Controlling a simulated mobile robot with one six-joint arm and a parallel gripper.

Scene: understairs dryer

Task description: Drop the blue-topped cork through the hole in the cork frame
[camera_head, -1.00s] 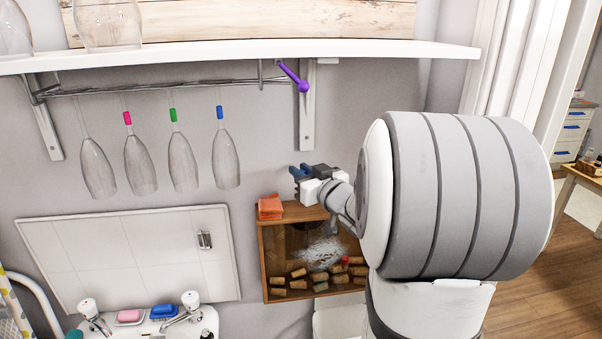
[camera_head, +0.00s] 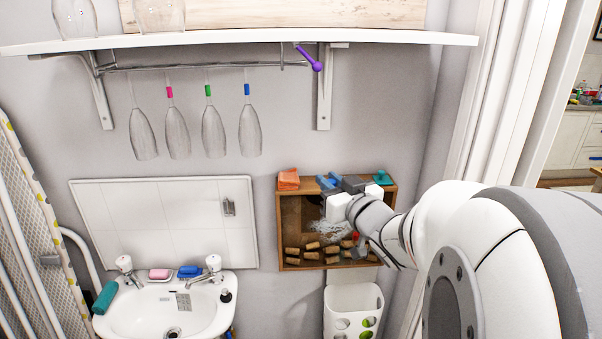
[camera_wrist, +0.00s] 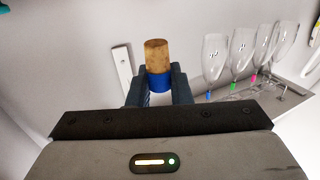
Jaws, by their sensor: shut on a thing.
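My gripper (camera_wrist: 160,92) is shut on the blue-topped cork (camera_wrist: 157,56). In the wrist view the cork's blue end sits between the fingers and its brown end points away from the gripper. In the head view my gripper (camera_head: 327,182) is at the top edge of the cork frame (camera_head: 283,224), right of its middle. The cork cannot be made out clearly there. The frame is a wooden box on the wall with several corks (camera_head: 312,246) lying inside behind its front. The hole in the frame's top is not visible; my gripper covers part of that edge.
Several glasses (camera_head: 250,130) hang from the rack above left. A sink (camera_head: 165,305) stands below left, and a white bin (camera_head: 352,298) stands below the frame.

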